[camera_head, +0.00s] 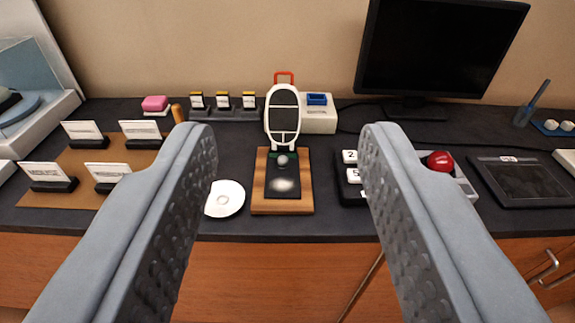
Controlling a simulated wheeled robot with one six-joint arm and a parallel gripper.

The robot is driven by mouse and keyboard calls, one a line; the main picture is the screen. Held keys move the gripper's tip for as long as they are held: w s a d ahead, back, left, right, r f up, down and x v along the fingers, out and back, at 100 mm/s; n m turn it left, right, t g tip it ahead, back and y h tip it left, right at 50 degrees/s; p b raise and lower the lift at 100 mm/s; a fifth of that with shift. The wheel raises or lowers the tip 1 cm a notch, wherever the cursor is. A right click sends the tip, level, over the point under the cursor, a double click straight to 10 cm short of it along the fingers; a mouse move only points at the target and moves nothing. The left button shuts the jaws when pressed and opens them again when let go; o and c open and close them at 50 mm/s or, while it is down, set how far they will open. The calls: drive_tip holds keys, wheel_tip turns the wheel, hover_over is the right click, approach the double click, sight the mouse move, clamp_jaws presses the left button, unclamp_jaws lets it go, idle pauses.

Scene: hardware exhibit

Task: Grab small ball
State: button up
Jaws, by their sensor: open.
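A small grey ball (282,160) sits on a black plate on a wooden board (283,208), below a white oval framed stand (283,117). My gripper (288,145) is open and empty, with its two grey fingers wide apart in the foreground. The ball and the board show in the gap between the fingers, apart from both. A larger red ball (440,161) sits on a grey device at the right, partly behind the right finger.
A white disc (225,198) lies left of the board. A black block with white number keys (350,175) stands right of it. Behind are a white box (318,119) and a monitor (440,45). The dark counter's front edge (330,226) runs below the board.

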drive_tip(key=w+d+f+n+g, duration=0.1)
drive_tip(key=w+f+n+g, duration=0.15)
drive_tip(key=w, duration=0.45)
drive_tip(key=w+d+f+n+g, duration=0.1)
drive_tip(key=w+d+f+g, duration=0.1)
drive_tip(key=w+g, duration=0.3)
drive_tip(key=n+g+y, duration=0.4)
drive_tip(key=n+g, duration=0.1)
approach(284, 158)
drive_tip(key=x, duration=0.2)
drive_tip(key=shift+w+a+f, duration=0.2)
drive_tip(key=shift+w+a, duration=0.1)
drive_tip(key=shift+w, duration=0.05)
drive_tip(key=shift+s+x, duration=0.2)
drive_tip(key=shift+x, duration=2.75)
drive_tip(key=shift+d+f, duration=0.1)
drive_tip(key=shift+d, duration=0.05)
drive_tip(key=shift+c, duration=0.4)
clamp_jaws()
